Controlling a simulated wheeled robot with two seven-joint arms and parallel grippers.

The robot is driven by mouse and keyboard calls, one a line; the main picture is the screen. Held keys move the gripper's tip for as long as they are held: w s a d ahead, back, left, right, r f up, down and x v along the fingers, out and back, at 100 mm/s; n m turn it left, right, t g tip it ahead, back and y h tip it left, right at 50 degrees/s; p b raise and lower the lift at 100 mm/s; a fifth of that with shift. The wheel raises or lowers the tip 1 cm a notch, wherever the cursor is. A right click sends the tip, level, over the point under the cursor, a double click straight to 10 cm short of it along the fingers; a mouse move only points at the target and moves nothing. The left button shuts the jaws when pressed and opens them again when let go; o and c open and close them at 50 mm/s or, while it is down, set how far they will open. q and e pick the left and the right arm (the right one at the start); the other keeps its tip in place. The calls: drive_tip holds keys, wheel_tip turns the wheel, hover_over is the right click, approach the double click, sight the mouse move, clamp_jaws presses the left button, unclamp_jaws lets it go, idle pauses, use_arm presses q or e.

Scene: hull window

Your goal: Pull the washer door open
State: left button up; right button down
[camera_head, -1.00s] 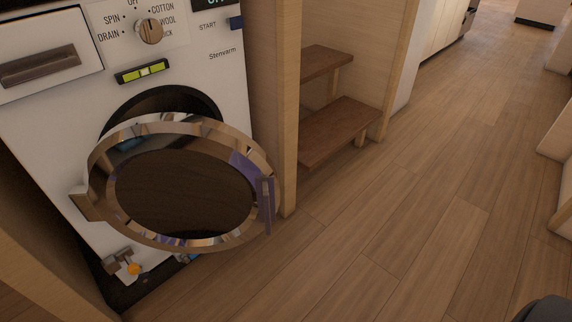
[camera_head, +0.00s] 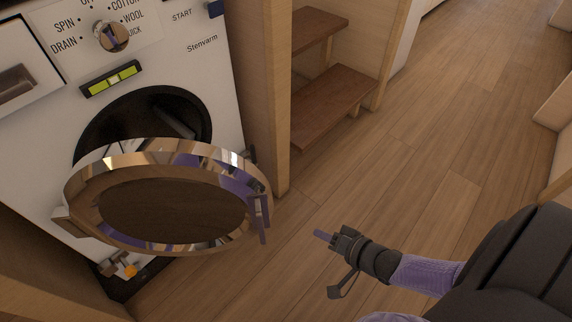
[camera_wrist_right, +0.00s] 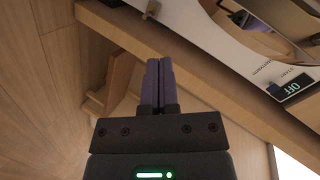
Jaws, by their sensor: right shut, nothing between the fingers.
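The washer (camera_head: 221,75) is white and stands at the left in the head view. Its round door (camera_head: 90,163), with a shiny metal ring and dark glass, is swung out from the dark drum opening (camera_head: 160,112). Part of the washer front (camera_wrist_right: 215,25) shows at the top right there. My left gripper is out of view.
A wooden post (camera_head: 262,90) stands right beside the washer. Wooden steps (camera_head: 325,105) are behind it. The wooden floor (camera_head: 430,150) to the right is clear. A small orange-tipped fitting (camera_head: 128,269) is low on the washer, below the door.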

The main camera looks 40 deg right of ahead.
sight(259, 178)
drive_tip(key=w+a+r+m+t+y+p, duration=0.1)
drive_tip(key=w+r+m+t+y, duration=0.15)
drive_tip(key=r, duration=0.45)
drive_tip(key=w+a+r+m+t+y+p, duration=0.1)
drive_tip(key=w+r+m+t, duration=0.15)
drive_tip(key=r, duration=0.55)
drive_tip(key=shift+n+g, duration=0.4)
drive_tip(key=b+x, duration=0.1)
drive_tip(key=x, duration=0.1)
drive_tip(key=a+b+x, duration=0.1)
drive_tip(key=x, duration=0.2)
drive_tip(key=b+x, duration=0.1)
drive_tip(key=x, duration=0.2)
drive_tip(key=shift+s+a+f, duration=0.2)
drive_tip(key=shift+a+f, duration=0.15)
drive_tip(key=shift+a, duration=0.05)
drive_tip(key=shift+s+a, duration=0.15)
drive_tip(key=shift+s, duration=0.1)
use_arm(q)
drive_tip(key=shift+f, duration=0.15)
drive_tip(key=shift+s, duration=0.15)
use_arm(e)
drive_tip(key=shift+s, duration=0.1)
